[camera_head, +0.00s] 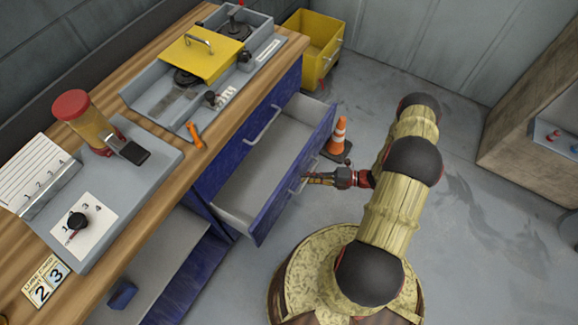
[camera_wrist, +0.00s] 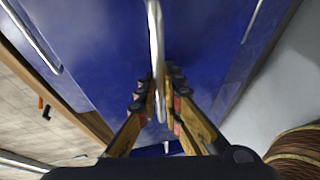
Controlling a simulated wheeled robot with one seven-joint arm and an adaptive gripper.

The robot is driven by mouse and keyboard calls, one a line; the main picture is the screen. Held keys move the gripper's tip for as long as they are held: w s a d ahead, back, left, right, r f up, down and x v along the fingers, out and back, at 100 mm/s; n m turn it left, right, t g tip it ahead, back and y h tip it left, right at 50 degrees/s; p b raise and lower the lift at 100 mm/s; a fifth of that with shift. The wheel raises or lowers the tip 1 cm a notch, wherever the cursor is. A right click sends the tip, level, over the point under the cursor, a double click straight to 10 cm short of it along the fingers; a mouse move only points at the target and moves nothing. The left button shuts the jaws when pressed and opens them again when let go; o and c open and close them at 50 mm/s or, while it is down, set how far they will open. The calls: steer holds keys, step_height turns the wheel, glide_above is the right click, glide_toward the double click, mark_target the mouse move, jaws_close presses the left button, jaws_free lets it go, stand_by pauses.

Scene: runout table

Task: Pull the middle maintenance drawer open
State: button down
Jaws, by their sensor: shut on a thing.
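A blue drawer (camera_head: 292,180) stands pulled out from the blue cabinet under the wooden bench, its grey inside showing empty. Its metal bar handle (camera_wrist: 156,50) runs down the middle of the wrist view. My gripper (camera_head: 312,179) is at the drawer's front, at the handle. In the wrist view my gripper's two fingers (camera_wrist: 160,105) are closed on the handle, one on each side. Another bar handle (camera_head: 262,125) is on the closed front above the open drawer; further handles show at the left and right in the wrist view.
An orange-and-white cone (camera_head: 338,138) stands on the floor just beyond the drawer's far corner. A yellow bin (camera_head: 315,50) is further back. The wooden bench top (camera_head: 210,165) carries trays and a red-capped jar (camera_head: 82,115). An open grey compartment (camera_head: 155,265) is at lower left.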

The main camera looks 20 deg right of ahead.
steer(key=s+d, duration=0.7)
steer(key=s, duration=0.2)
steer(key=shift+s+b, duration=0.3)
steer(key=shift+s, duration=0.05)
steer(key=c, duration=1.9)
jaws_free()
steer(key=v, duration=1.2)
